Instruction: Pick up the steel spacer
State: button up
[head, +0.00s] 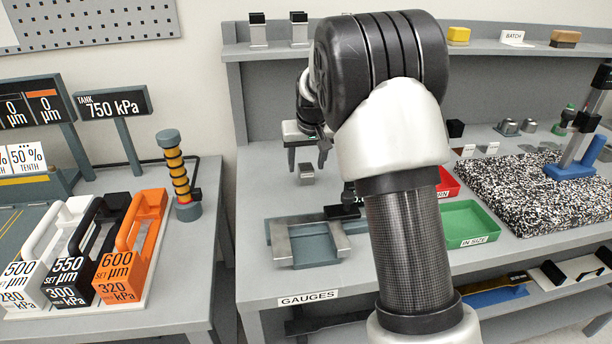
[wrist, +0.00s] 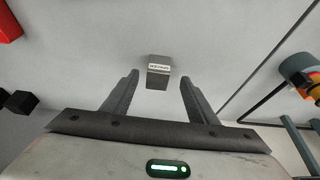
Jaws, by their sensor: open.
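The steel spacer, a small grey block (head: 306,172), sits on the grey bench behind the grey fixture. In the wrist view the same block (wrist: 158,78) carries a white label, too small to read surely. My gripper (head: 307,158) is open and points down above the block, with its fingers apart. In the wrist view the block appears between and slightly beyond the fingertips of my gripper (wrist: 160,77), with a gap on either side. Nothing is held. My arm hides part of the bench to the right of the block.
A grey fixture with steel bars (head: 300,245) stands in front of the block. Green (head: 470,222) and red (head: 447,183) trays lie to the right, beside a speckled slab (head: 535,190). A banded column (head: 178,170) stands on the left table. Bench around the block is clear.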

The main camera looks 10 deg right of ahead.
aim_at(306, 168)
jog(key=x, duration=0.5)
jog(key=shift+w+d+r+b, duration=0.1)
jog(key=shift+w+d+b, duration=0.1)
jog(key=shift+b, duration=0.1)
jog(key=c, duration=1.3)
jog(key=shift+r, duration=0.1)
grip_shut()
